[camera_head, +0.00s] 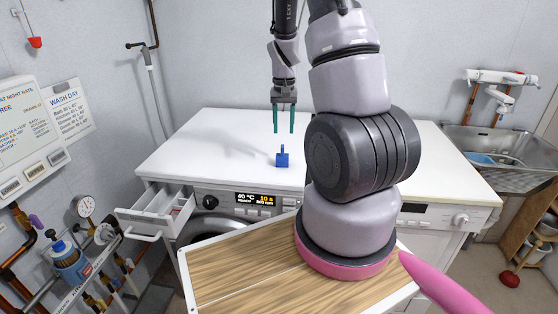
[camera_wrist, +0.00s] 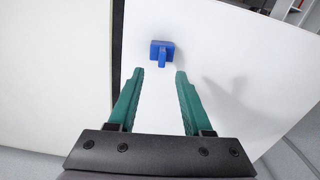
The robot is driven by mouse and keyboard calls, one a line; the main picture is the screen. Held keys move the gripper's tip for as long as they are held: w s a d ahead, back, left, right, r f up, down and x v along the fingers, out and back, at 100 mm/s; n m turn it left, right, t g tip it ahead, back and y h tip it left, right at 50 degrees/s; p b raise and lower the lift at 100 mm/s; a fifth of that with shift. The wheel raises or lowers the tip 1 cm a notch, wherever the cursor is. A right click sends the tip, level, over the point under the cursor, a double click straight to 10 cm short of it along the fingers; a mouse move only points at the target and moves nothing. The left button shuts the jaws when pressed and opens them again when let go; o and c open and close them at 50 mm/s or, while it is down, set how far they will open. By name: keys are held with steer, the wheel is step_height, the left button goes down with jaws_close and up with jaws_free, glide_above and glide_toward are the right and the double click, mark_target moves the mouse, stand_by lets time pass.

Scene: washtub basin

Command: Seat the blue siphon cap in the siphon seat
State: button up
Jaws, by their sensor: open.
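The blue siphon cap (camera_head: 282,158) stands on the white machine top, with a square base and a thin upright tab. In the wrist view the cap (camera_wrist: 162,52) lies just beyond the fingertips, roughly centred between them. My gripper (camera_head: 284,130) has teal fingers pointing down, above the cap and apart from it. In the wrist view my gripper (camera_wrist: 160,73) is open and empty. An open detergent drawer (camera_head: 148,216) sticks out at the front left of the machine. The siphon seat cannot be made out; the drawer's inside is too small to tell.
The white machine top (camera_head: 220,135) is clear around the cap. A wood-topped surface (camera_head: 235,270) lies in front. A metal sink (camera_head: 500,150) stands at the right. Pipes and a blue canister (camera_head: 70,262) are at the lower left.

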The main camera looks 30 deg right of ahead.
mark_target(283, 146)
step_height(283, 146, down, 8)
steer(key=shift+a+f, duration=0.15)
jaws_close()
stand_by(0.3)
